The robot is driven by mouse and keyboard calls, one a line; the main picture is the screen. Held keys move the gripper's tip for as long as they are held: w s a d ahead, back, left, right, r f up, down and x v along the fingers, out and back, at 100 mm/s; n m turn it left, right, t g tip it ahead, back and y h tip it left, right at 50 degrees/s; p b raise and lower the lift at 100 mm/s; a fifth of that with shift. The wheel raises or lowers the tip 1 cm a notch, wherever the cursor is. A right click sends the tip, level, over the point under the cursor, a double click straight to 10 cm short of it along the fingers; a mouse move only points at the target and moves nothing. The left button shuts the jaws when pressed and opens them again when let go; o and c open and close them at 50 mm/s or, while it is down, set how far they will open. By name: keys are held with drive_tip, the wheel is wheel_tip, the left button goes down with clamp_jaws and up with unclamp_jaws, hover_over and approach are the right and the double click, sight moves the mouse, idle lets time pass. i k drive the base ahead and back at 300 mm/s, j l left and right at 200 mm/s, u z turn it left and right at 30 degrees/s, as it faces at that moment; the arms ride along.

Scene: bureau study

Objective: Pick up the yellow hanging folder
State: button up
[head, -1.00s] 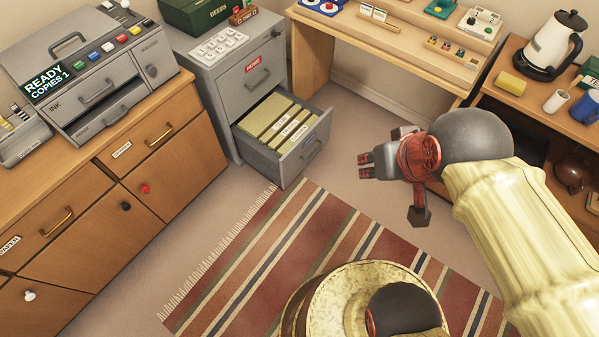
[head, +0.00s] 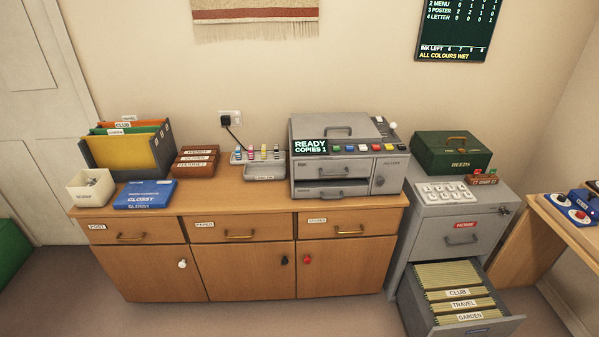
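A yellow folder (head: 120,154) stands at the front of a dark grey rack (head: 164,147) on the left part of the wooden cabinet. Green (head: 98,131) and orange (head: 148,126) folders stand behind it, with small white label tabs on top. More folders, pale olive-yellow (head: 450,273), hang in the open lower drawer (head: 490,327) of the grey filing cabinet at the right, with labels reading CLUB, TRAVEL and GARDEN. My gripper and arm are not in view.
A white box (head: 90,188) and a blue GLOSSY pack (head: 145,194) lie in front of the rack. Brown trays (head: 196,160) stand right of it, then ink bottles and a grey copier (head: 345,160). The open drawer juts out over the floor.

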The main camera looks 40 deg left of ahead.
sight(117, 150)
drive_tip(key=u, duration=2.65)
